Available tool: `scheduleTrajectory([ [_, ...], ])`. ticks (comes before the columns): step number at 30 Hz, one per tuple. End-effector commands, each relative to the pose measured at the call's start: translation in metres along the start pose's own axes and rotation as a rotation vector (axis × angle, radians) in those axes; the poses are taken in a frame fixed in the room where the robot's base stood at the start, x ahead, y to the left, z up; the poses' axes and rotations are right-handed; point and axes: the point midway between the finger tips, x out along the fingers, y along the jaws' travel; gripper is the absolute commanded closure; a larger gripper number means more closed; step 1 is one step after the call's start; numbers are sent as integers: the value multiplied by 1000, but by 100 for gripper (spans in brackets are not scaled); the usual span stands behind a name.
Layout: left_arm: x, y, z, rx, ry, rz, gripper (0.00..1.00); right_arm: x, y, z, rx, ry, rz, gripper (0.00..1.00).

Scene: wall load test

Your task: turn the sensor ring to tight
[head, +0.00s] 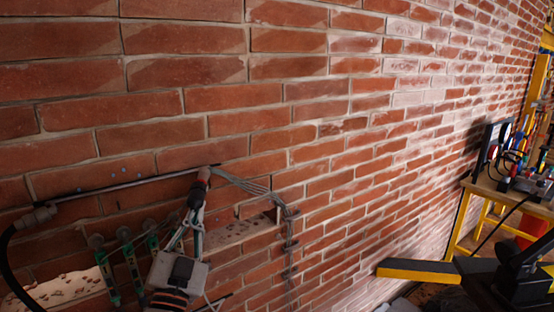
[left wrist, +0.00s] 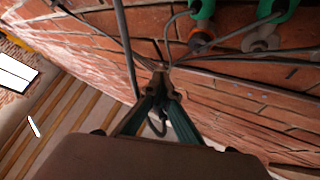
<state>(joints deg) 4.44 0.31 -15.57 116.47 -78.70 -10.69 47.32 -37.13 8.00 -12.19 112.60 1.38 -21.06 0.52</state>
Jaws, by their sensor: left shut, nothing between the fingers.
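My left gripper (head: 199,192) reaches up from the bottom of the head view to the brick wall, its fingers shut and empty. The left wrist view also shows its fingertips together (left wrist: 160,74), close to thin cables and the wall. Green-bodied fittings (head: 131,265) hang below the rod. One in the left wrist view has an orange ring (left wrist: 200,38); I cannot tell whether this is the sensor ring. No tight mark is readable. My right gripper is not in view.
Grey cables (head: 250,187) fan right from the rod's end and run down the wall. A black hose (head: 8,265) joins a grey connector (head: 38,217) at left. A workbench (head: 510,196) with tools stands at right. A yellow and black bar (head: 420,270) lies low at right.

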Motion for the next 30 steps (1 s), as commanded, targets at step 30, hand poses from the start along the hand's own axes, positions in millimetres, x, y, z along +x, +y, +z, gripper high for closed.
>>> scheduleTrajectory([
  [30,1,-6,-4,-2,4,-2,100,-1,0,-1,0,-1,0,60],
])
